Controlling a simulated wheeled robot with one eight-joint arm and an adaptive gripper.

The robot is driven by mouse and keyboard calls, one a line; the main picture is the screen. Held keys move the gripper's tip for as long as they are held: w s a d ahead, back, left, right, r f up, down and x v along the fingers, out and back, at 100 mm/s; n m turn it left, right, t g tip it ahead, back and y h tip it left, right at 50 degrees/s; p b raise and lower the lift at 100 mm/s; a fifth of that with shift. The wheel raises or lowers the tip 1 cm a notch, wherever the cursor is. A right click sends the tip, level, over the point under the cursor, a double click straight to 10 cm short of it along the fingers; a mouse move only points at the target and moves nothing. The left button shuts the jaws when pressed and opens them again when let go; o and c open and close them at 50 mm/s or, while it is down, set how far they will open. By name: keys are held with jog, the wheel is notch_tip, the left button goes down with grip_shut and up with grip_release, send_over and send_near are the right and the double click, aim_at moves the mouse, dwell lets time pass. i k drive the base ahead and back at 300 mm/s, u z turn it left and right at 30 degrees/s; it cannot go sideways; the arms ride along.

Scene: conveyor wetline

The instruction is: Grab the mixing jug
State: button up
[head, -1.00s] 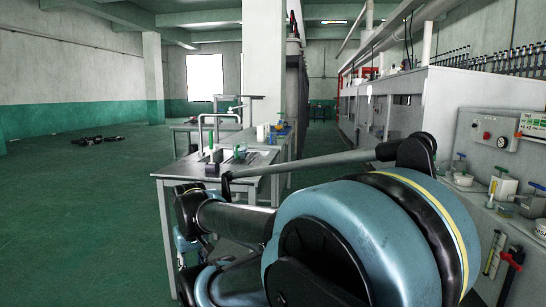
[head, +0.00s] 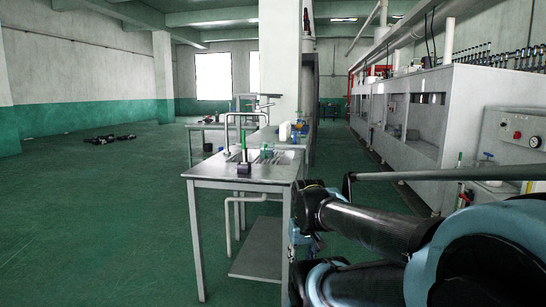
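I cannot pick out the mixing jug for certain. A small pale vessel (head: 285,131) stands at the far right of the workbench, too small to tell whether it is a jug. The metal workbench (head: 222,175) also carries a small dark block with a green upright piece (head: 244,160) near its front edge. My blue and black arm fills the lower right and hides part of the floor beside the bench. My gripper's fingers cannot be made out.
A long grey machine line (head: 405,110) runs along the right, with a control panel (head: 515,133) near me. A white pillar (head: 278,65) rises behind the bench. Dark objects (head: 110,138) lie on the floor far left.

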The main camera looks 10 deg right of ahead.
aim_at(267, 151)
jog(key=z, duration=0.05)
jog(key=i, duration=1)
jog(key=u, duration=0.05)
